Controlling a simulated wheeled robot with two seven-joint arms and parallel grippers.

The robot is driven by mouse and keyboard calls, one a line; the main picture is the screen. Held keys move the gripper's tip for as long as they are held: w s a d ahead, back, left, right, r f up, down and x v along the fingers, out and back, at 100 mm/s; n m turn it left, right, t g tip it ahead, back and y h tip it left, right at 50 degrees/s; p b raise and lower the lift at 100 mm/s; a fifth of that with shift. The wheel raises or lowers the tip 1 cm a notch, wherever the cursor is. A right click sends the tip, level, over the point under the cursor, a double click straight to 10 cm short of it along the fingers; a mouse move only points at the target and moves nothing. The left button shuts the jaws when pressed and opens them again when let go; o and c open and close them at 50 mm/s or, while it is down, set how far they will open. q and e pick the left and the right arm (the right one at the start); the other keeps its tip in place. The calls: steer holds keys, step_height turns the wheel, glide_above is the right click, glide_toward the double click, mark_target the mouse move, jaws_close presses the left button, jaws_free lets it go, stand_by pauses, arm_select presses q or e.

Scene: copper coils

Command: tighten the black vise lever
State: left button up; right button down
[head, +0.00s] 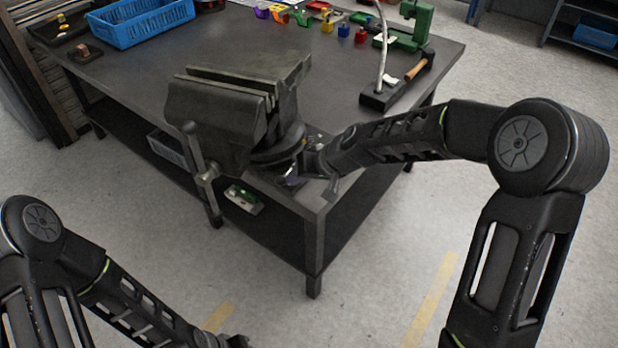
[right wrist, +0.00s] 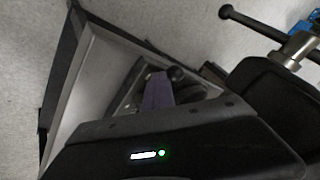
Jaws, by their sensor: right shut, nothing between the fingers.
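The big grey vise (head: 230,105) stands on the near corner of the workbench (head: 140,75). Its long dark lever (head: 207,180) hangs steeply at the front, and shows as a black bar with a ball end in the right wrist view (right wrist: 262,26). My right gripper (head: 290,180) is low beside the vise's round base, right of the long lever and apart from it. Its fingers (right wrist: 158,95) are shut and empty, near a dark round knob (right wrist: 177,73). Small parts there are partly hidden by the gripper. My left gripper (head: 235,342) barely shows at the bottom edge.
A blue crate (head: 140,22) stands at the back left. Coloured blocks (head: 343,30), a green press (head: 415,25), a hammer (head: 420,64) and a black block with a pale cable (head: 380,98) lie at the back right. The floor before the bench is clear.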

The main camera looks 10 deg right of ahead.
steer(key=shift+a, duration=0.4)
arm_select(q)
steer(key=shift+f, duration=0.1)
arm_select(e)
steer(key=shift+w+a, duration=0.2)
steer(key=shift+a, duration=0.2)
arm_select(q)
steer(key=shift+f, duration=0.1)
arm_select(e)
steer(key=shift+f, duration=0.1)
